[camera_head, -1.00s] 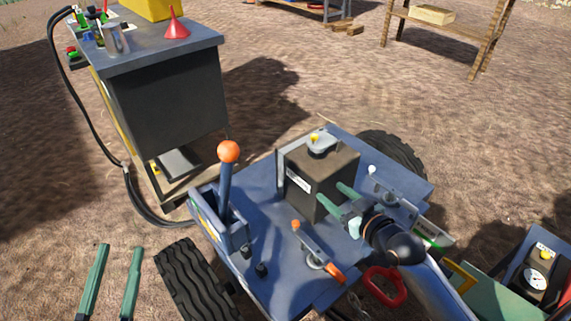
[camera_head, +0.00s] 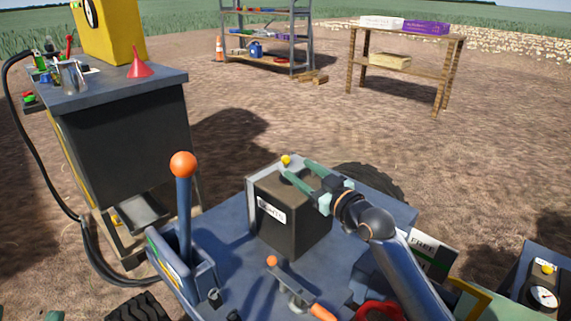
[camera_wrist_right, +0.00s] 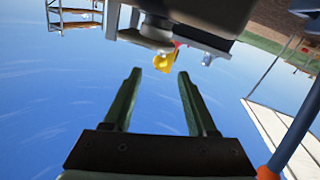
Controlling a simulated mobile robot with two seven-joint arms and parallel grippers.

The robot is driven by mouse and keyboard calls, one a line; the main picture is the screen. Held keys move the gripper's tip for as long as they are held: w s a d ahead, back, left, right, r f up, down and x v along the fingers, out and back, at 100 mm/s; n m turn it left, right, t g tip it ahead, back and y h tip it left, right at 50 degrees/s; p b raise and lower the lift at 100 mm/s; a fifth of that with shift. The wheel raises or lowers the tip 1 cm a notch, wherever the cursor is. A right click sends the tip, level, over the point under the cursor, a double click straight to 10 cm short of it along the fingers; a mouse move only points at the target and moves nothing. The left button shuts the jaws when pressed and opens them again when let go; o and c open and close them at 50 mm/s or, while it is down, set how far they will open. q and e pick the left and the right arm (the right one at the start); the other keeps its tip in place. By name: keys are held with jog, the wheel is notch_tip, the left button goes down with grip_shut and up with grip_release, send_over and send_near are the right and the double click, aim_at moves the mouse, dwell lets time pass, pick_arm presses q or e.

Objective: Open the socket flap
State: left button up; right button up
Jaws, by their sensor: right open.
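A dark box (camera_head: 288,222) stands on the blue deck of a small vehicle. On its top is a grey round part with a small yellow knob (camera_head: 286,159), which looks like the socket flap. My right gripper (camera_head: 297,172) is open, its green fingers over the box top beside the knob, partly hiding the flap. In the right wrist view the knob (camera_wrist_right: 164,62) lies just beyond the open fingertips, apart from them, with the grey part (camera_wrist_right: 157,30) above it. My left gripper (camera_head: 34,317) shows only as two separated green fingertips at the bottom left edge.
An orange-knobbed lever (camera_head: 183,166) stands left of the box, and a smaller orange-ended lever (camera_head: 297,290) lies in front. A dark cabinet (camera_head: 130,140) with a red funnel (camera_head: 139,66) stands behind left. Shelves (camera_head: 405,60) are far back.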

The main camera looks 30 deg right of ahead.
aim_at(286, 163)
jog(key=shift+w+a+b, duration=0.25)
jog(key=shift+w+b, duration=0.2)
jog(key=shift+w, duration=1.3)
jog(key=shift+w+a+b, duration=0.2)
jog(key=shift+w+b, duration=0.25)
jog(key=shift+w, duration=1.25)
jog(key=shift+c, duration=0.3)
grip_shut()
